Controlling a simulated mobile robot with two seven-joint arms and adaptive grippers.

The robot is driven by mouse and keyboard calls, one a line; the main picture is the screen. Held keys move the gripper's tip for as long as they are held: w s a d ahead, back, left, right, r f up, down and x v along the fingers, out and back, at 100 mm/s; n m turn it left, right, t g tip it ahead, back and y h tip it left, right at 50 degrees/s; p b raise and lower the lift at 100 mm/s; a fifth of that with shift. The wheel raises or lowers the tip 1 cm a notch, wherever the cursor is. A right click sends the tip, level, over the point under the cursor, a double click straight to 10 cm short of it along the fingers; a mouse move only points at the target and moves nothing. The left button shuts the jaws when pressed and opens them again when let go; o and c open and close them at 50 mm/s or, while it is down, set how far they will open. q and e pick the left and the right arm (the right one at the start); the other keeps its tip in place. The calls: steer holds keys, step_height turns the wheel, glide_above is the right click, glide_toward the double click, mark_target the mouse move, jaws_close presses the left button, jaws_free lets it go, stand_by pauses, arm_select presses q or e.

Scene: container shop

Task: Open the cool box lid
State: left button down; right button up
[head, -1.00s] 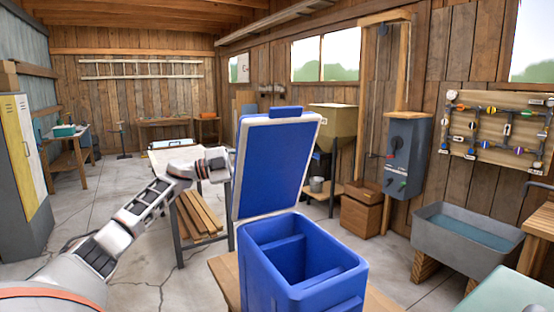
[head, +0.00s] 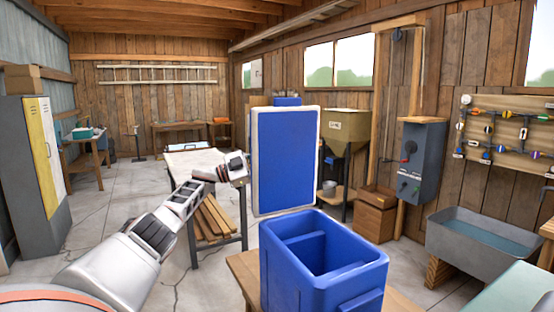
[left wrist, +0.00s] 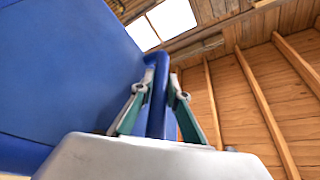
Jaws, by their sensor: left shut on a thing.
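The blue cool box (head: 318,268) stands on a wooden surface at bottom centre of the head view, its top uncovered and its hollow inside showing. Its lid (head: 286,160), a blue panel with a white rim, stands about upright behind the opening, with a blue tab at its top edge. My left arm reaches to the lid's left edge; the fingers are hidden there. In the left wrist view, my left gripper (left wrist: 158,95) is shut on a narrow blue strip beside the lid's large face (left wrist: 70,70). My right gripper is in neither view.
A worktable (head: 196,162) with planks on its lower shelf stands behind my left arm. A grey sink (head: 478,250) and a grey wall cabinet (head: 422,160) are at right. A yellow-and-grey locker (head: 38,160) is at left. Concrete floor is bare at left.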

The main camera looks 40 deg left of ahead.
arm_select(q)
steer(key=shift+w+a+f, duration=0.1)
steer(key=shift+a+f, duration=0.05)
steer(key=shift+f, duration=0.25)
steer(key=c, duration=2.2)
jaws_free()
steer(key=shift+c, duration=0.2)
steer(key=shift+a, duration=0.1)
steer(key=shift+r, duration=0.15)
steer(key=v, duration=1.2)
